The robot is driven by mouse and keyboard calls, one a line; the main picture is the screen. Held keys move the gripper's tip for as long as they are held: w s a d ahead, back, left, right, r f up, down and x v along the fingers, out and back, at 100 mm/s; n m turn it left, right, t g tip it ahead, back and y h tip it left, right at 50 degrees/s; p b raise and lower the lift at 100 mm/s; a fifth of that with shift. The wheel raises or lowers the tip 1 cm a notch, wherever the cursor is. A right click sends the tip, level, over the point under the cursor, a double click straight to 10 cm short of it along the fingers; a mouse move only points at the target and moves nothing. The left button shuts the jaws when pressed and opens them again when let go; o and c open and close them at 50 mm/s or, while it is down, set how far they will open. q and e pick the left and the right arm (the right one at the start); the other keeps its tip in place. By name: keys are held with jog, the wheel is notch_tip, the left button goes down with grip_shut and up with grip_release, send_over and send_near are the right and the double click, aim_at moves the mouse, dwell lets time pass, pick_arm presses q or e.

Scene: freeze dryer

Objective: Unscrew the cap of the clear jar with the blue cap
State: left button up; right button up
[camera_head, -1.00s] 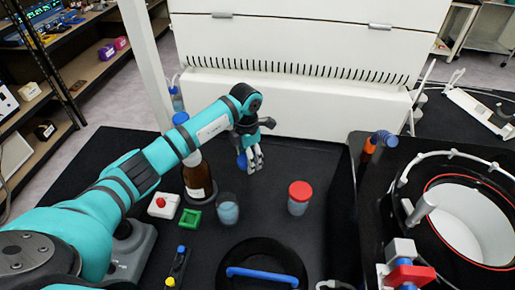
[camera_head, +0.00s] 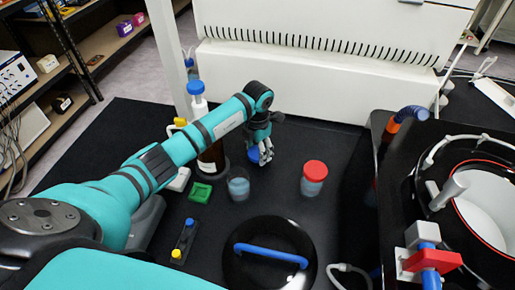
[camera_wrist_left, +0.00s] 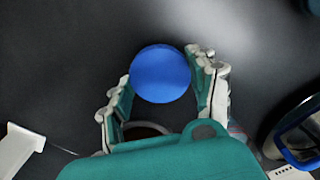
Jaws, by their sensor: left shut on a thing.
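The clear jar (camera_head: 238,188) stands upright on the black tabletop with pale blue contents and no cap on it. My left gripper (camera_head: 264,156) is behind and slightly right of this jar in the head view, pointing down. It is shut on the blue cap (camera_head: 254,155), which is apart from the jar. In the left wrist view the round blue cap (camera_wrist_left: 160,73) sits between the two fingers, seen against dark tabletop. The fingers partly hide the cap in the head view. My right gripper is not in view.
A second jar with a red cap (camera_head: 314,168) stands to the right. A brown bottle (camera_head: 211,158) is close behind my left forearm. A green square holder (camera_head: 200,192) lies left of the clear jar. A black round lid with a blue handle (camera_head: 270,252) lies in front.

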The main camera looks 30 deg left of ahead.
pick_arm(q)
jog(key=shift+f, duration=0.55)
jog(key=shift+f+b, duration=0.3)
jog(key=shift+b, duration=0.2)
jog(key=o, duration=1.7)
jog(key=shift+c, duration=0.2)
jog(key=shift+r, duration=0.15)
jog(key=shift+r+p, duration=2.5)
jog(key=shift+r, duration=0.9)
